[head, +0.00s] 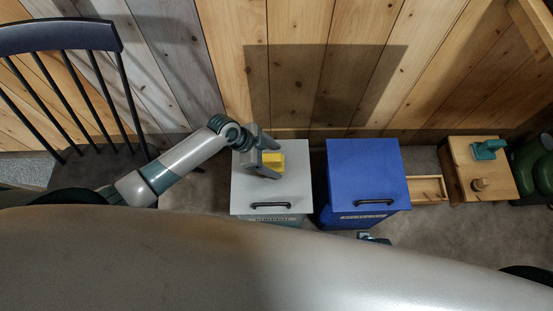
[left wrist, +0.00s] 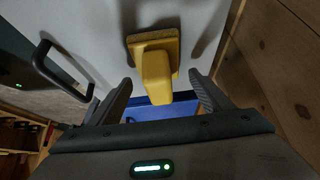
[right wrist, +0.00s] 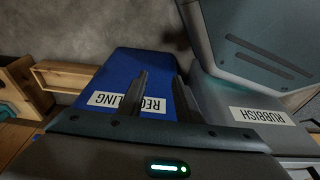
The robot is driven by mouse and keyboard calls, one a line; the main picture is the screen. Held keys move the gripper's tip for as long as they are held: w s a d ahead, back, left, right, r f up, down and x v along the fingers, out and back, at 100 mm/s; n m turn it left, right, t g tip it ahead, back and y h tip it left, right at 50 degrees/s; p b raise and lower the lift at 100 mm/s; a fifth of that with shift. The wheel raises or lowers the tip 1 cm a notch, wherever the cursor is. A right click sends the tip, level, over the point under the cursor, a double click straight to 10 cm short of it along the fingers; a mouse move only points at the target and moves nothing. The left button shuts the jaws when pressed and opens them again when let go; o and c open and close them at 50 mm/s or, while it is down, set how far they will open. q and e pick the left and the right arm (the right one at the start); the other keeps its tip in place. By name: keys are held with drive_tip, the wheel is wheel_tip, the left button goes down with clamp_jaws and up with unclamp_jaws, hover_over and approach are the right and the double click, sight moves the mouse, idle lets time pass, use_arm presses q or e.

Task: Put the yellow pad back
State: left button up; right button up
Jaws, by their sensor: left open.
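The yellow pad (head: 273,161) lies on the pale grey lid (head: 240,195) of the rubbish bin. In the left wrist view the pad (left wrist: 155,70) has a flat base and a raised yellow grip facing my gripper. My left gripper (head: 266,163) is open over the lid, with its fingers (left wrist: 160,88) on either side of the pad's grip; a gap shows on both sides. My right gripper (right wrist: 160,80) is low in front of the bins, its fingers apart with nothing between them.
A blue recycling bin (head: 362,172) stands right of the grey bin; both lids have black handles. Further right are an open wooden drawer (head: 426,188) and a wooden cabinet (head: 466,185) with a teal object (head: 488,149) on top. A dark chair (head: 70,85) stands left.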

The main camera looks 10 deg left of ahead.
use_arm(q)
drive_tip(key=v, duration=1)
use_arm(e)
drive_tip(key=shift+s+f, duration=0.15)
drive_tip(key=shift+f, duration=0.7)
